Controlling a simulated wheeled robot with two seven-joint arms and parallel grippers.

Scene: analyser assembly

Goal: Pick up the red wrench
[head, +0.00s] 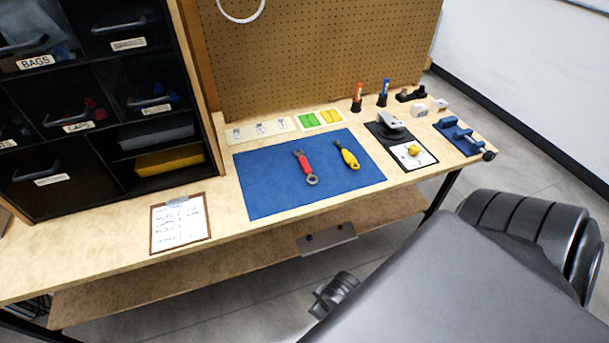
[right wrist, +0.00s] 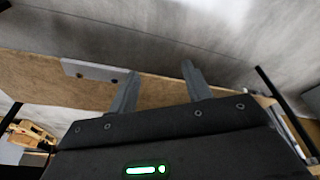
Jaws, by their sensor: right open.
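The red wrench (head: 306,166) lies flat on the blue mat (head: 265,190) on the workbench in the head view. Its open jaw points to the back and its dark ring end to the front. A yellow-handled tool (head: 348,156) lies on the mat to its right, apart from it. My right gripper (right wrist: 160,85) shows two spread, empty fingers in the right wrist view, away from the wrench. My right arm fills the lower right of the head view, in front of the bench. The wrench is not visible in the right wrist view. My left gripper is not in view.
A black drawer cabinet (head: 100,150) stands at the left, and a pegboard (head: 320,60) rises behind. A clipboard (head: 180,222) lies left of the mat. A black-and-white fixture (head: 418,158) and a blue holder (head: 462,142) stand right of it. A lower shelf (head: 240,258) runs underneath.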

